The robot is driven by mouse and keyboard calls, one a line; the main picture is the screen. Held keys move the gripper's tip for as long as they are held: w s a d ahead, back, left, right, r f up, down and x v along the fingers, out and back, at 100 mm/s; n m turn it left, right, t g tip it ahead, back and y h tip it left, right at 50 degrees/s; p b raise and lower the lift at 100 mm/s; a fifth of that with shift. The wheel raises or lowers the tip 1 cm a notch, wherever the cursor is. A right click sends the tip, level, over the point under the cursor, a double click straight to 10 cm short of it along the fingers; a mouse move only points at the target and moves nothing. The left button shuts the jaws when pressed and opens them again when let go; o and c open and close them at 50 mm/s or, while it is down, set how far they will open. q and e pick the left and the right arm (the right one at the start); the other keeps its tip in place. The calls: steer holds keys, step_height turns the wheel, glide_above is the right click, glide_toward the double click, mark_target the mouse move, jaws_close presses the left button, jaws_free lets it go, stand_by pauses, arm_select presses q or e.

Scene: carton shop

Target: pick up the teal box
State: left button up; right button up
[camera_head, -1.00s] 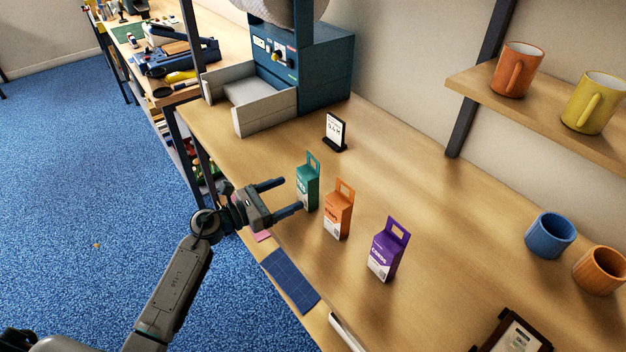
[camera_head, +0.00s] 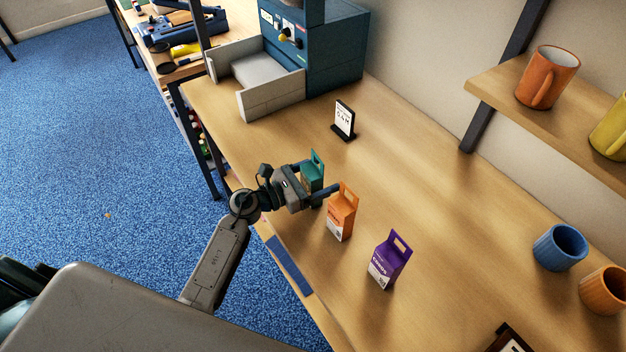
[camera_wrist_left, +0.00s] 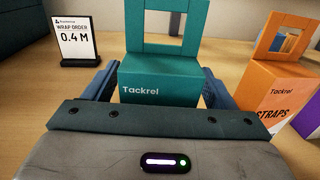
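The teal box (camera_head: 318,163) stands upright on the table, at the left end of a row of three boxes; my gripper partly hides it in the head view. In the left wrist view, the teal box (camera_wrist_left: 160,82), with a window handle and the word Tackrel, fills the middle. My left gripper (camera_head: 325,184) is around it, one finger on each side. The fingers look open, close beside its sides; whether they touch it I cannot tell. My right gripper is in neither view.
An orange box (camera_head: 341,213) stands close to the right finger, with a purple box (camera_head: 387,262) beyond it. A small sign (camera_head: 344,119) stands behind, near a blue machine (camera_head: 335,55). Mugs (camera_head: 560,247) are at the right. The table (camera_head: 430,190) between is clear.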

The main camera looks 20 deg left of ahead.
arm_select(q)
steer(key=shift+s+r, duration=0.1)
steer(key=shift+s, duration=0.05)
steer(key=c, duration=1.1)
steer(key=r, duration=0.5)
steer(key=r+b, duration=0.1)
steer(key=r, duration=0.3)
steer(key=shift+w+r, duration=0.2)
steer(key=shift+r, duration=0.2)
